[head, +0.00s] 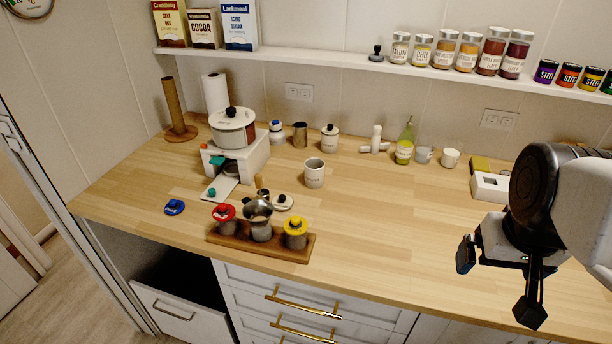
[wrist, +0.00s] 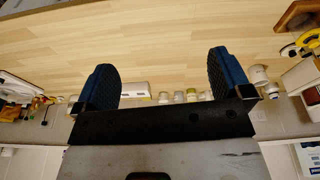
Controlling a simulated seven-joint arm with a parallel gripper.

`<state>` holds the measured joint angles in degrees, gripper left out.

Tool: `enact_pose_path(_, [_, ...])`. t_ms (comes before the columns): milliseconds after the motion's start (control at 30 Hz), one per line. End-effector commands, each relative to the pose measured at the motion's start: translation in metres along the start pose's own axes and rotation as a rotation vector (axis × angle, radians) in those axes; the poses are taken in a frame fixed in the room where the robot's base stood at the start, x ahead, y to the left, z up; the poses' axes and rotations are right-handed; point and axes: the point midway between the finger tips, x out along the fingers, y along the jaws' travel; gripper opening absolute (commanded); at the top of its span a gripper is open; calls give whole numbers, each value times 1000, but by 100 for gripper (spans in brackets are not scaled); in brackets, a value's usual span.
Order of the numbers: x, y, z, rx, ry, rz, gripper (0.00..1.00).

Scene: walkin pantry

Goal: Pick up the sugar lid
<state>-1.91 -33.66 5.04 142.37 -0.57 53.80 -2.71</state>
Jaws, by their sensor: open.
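No readable label marks any lid as the sugar lid. A loose pale lid with a dark knob (head: 283,202) lies on the counter behind the wooden tray. A loose blue lid (head: 174,207) lies further left. A red lid (head: 224,212) and a yellow lid (head: 295,225) sit on small canisters in the tray; a metal pitcher-like vessel (head: 260,218) stands between them. My gripper (head: 498,283) is at the right, above the counter's front, far from these lids. In the wrist view its two fingers (wrist: 165,82) are spread apart with nothing between them.
A white mug (head: 314,173) stands behind the pale lid. A pot (head: 233,128) sits on a white stand at left. Lidded jars, a green bottle (head: 404,143) and cups line the back. The counter's middle right (head: 400,215) is clear. A jar shelf (head: 460,73) overhangs the back.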

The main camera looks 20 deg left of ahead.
Motion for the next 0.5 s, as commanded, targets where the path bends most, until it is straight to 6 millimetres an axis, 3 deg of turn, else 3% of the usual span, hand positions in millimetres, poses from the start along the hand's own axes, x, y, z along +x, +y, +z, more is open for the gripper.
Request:
enact_pose_path(267, [7, -34, -64, -232, -32, -24, 97])
enact_pose_path(500, [20, -76, -120, -452, -57, -48, 97])
